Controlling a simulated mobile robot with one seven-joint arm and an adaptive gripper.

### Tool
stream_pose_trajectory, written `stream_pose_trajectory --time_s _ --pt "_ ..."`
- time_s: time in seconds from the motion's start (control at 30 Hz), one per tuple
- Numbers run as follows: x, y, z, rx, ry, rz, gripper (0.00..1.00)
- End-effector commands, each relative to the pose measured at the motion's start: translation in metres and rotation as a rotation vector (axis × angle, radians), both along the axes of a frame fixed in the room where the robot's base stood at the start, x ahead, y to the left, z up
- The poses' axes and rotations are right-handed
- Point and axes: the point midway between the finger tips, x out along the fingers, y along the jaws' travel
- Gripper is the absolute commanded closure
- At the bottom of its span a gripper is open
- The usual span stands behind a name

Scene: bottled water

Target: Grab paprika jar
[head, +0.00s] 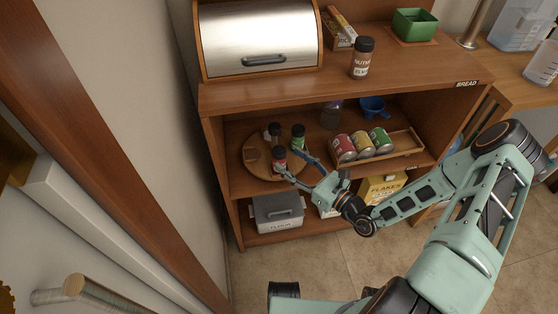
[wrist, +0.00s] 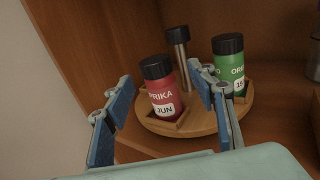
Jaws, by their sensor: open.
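The paprika jar (wrist: 164,92) has a red label reading "PRIKA" and "JUN" and a black lid. It stands in a compartment of a round wooden turntable (wrist: 205,126) on the middle shelf. In the head view the jar (head: 279,158) is at the turntable's front edge. My gripper (wrist: 160,112) is open, with blue-padded fingers left and right of the jar in the wrist view. The right finger overlaps the space between the jar and the green oregano jar (wrist: 229,65). In the head view my gripper (head: 296,168) reaches into the shelf from the right. I cannot tell whether the fingers touch the jar.
A dark-capped slim jar (wrist: 180,57) stands behind on the turntable. Several cans (head: 361,145) lie in a wooden tray to the right. A nutmeg jar (head: 361,58) and bread box (head: 260,40) stand on top. The cabinet's left wall (head: 216,158) is close to the turntable.

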Motion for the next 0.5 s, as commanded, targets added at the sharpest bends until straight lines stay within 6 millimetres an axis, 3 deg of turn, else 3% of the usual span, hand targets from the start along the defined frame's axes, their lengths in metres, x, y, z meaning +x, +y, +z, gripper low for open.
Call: stream_pose_trajectory --time_s 0.3,0.5 --pt "0.024 0.036 0.0 -0.001 -0.002 0.003 0.48" --pt "0.03 0.042 0.001 -0.001 -0.001 0.002 0.48"
